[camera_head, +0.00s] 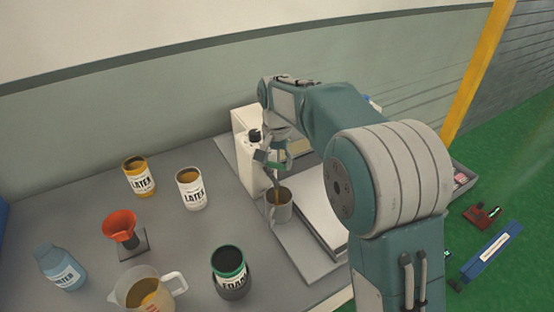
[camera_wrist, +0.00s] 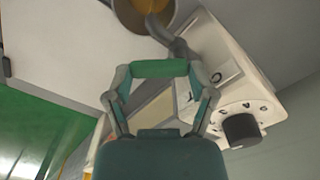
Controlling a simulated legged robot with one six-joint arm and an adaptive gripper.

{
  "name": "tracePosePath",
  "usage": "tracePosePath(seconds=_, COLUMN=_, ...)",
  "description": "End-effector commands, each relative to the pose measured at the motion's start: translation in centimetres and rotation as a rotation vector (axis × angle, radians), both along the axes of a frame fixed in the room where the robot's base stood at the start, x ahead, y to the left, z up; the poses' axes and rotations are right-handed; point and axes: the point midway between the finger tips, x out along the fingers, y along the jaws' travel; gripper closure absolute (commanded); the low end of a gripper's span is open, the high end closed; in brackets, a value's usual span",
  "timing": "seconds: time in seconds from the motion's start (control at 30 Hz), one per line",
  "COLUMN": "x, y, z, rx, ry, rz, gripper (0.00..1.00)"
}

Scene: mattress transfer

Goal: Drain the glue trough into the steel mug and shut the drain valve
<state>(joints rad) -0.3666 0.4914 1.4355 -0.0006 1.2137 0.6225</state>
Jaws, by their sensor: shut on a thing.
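The steel mug (camera_head: 284,213) stands upright below the drain spout. A brown stream runs down into it, and brown liquid shows inside. The wrist view also shows the mug (camera_wrist: 169,20) at the top, with the grey spout (camera_wrist: 158,29) over its mouth. My gripper (camera_wrist: 160,82) is shut on the green valve handle (camera_wrist: 160,68), which lies crosswise between its fingertips. In the head view my gripper (camera_head: 272,157) is beside the white machine (camera_head: 244,150), just above the mug. The trough is mostly hidden by my arm.
The white machine has a black dial (camera_wrist: 241,130). Two latex tins (camera_head: 139,177) (camera_head: 191,189), a red funnel (camera_head: 120,226), a water bottle (camera_head: 61,268), a jug (camera_head: 146,290) and a green-rimmed foam tin (camera_head: 230,270) stand left and in front. A pale flat panel (camera_head: 318,213) lies right of the mug.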

Motion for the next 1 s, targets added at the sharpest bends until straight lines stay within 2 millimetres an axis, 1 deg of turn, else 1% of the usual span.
tracePosePath(seconds=0.03, x=-0.29, y=0.12, z=-0.34, rx=-0.002, ry=0.010, rz=-0.042, gripper=0.76)
tracePosePath(seconds=0.3, x=-0.73, y=0.34, z=-0.33, rx=-0.003, ry=0.009, rz=-0.298, gripper=0.76)
tracePosePath(seconds=0.6, x=-1.10, y=0.68, z=-0.36, rx=-0.004, ry=0.009, rz=-0.541, gripper=0.76)
tracePosePath(seconds=0.8, x=-1.23, y=0.85, z=-0.34, rx=-0.003, ry=0.008, rz=-0.650, gripper=0.76)
tracePosePath(seconds=1.0, x=-1.28, y=0.95, z=-0.32, rx=-0.003, ry=0.008, rz=-0.712, gripper=0.76)
